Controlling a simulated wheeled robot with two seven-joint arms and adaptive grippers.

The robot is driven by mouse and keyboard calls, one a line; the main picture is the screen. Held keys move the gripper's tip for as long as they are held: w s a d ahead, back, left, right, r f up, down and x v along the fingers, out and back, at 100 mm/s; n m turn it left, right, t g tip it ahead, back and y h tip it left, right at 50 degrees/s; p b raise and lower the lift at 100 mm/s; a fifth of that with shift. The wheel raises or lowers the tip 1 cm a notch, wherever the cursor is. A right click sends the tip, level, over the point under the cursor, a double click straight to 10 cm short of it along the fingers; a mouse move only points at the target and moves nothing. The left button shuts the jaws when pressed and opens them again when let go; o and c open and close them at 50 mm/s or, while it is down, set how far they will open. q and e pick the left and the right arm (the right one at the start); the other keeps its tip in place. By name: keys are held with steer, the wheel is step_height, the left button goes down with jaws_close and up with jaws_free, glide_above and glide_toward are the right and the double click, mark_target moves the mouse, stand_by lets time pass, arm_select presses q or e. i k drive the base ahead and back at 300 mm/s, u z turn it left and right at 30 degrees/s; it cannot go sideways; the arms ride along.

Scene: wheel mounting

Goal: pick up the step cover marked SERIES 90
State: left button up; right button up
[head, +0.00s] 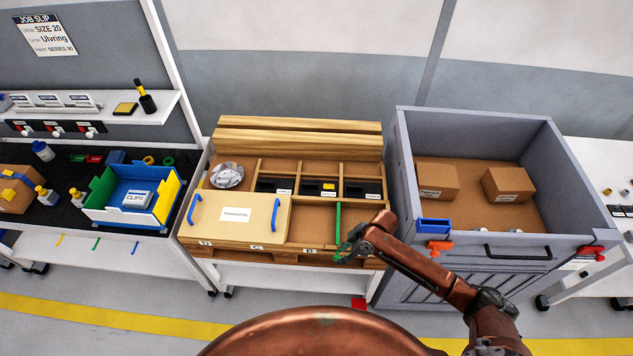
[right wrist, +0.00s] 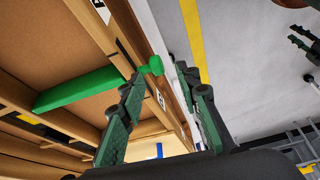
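Three black step covers lie in the back row of compartments in the wooden crate (head: 297,163): a left one (head: 268,187), a middle one (head: 312,189) with a yellow patch, and a right one (head: 355,190). Their labels are too small to read, so I cannot tell which says SERIES 90. My right gripper (head: 345,245) is open and empty at the crate's front edge, beside the green bar (head: 337,220). In the right wrist view its fingers (right wrist: 158,80) stand apart near the bar's green end. My left gripper (right wrist: 304,47) shows at that view's right edge, fingers apart.
A cardboard lid (head: 262,232) with blue handles covers the crate's front left. A silver round part (head: 227,176) lies behind it. A grey bin (head: 470,118) with two cardboard boxes stands right. A blue-and-yellow clips bin (head: 122,214) stands left. The front right compartment looks empty.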

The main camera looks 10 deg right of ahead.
mark_target(307, 187)
steer(key=i, duration=1.25)
